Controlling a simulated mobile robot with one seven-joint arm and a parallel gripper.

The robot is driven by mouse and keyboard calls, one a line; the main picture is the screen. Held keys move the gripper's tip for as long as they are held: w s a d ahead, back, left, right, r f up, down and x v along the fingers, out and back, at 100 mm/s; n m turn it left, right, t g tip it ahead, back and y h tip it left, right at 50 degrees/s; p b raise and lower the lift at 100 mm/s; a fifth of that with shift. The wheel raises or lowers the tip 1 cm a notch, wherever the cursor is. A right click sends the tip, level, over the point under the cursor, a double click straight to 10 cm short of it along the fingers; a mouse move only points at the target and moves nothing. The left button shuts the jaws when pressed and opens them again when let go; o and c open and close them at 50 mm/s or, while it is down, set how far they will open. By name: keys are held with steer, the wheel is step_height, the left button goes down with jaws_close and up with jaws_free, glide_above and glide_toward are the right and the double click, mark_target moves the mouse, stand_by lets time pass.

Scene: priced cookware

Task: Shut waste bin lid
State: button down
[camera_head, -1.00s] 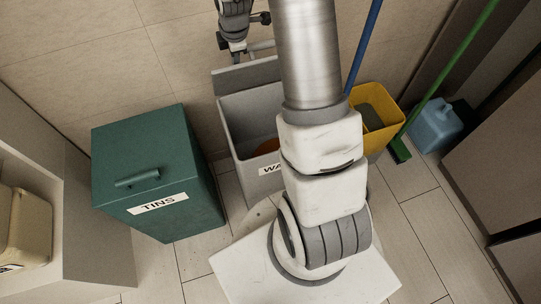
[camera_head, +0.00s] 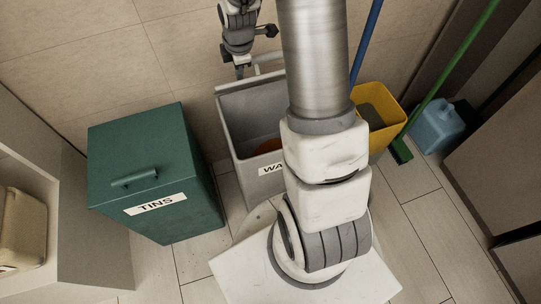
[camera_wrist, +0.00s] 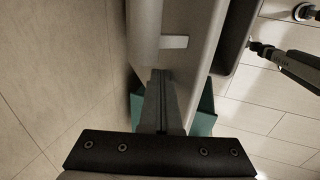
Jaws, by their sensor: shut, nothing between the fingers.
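The grey waste bin (camera_head: 236,150) stands open against the wall in the head view, its label partly hidden by my arm. Its lid (camera_head: 232,87) is raised at the back edge and shows nearly edge-on, with a pale handle (camera_head: 270,58) behind it. My gripper (camera_head: 240,76) is shut and empty, pointing down behind the lid's left part. In the wrist view, the shut fingers (camera_wrist: 160,74) lie against or very near a grey panel, likely the lid (camera_wrist: 187,62); touching cannot be told for certain.
A closed teal TINS bin (camera_head: 150,165) stands to the left. To the right are a yellow bucket (camera_head: 394,128), a green-handled broom (camera_head: 402,151) and a blue jug (camera_head: 436,128).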

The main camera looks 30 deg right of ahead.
steer(key=s+f+b, duration=0.2)
steer(key=s+f, duration=0.1)
steer(key=shift+s+a+f+b, duration=0.15)
steer(key=shift+s+a+b, duration=0.15)
steer(key=shift+a+b, duration=0.1)
stand_by(0.4)
steer(key=shift+s+a+r+p, duration=0.2)
steer(key=shift+s+r+p, duration=0.7)
steer(key=shift+s+r, duration=0.2)
steer(key=shift+s+a+r+p, duration=0.2)
steer(key=shift+s+r+p, duration=0.75)
steer(key=shift+s, duration=0.1)
steer(key=shift+r, duration=0.1)
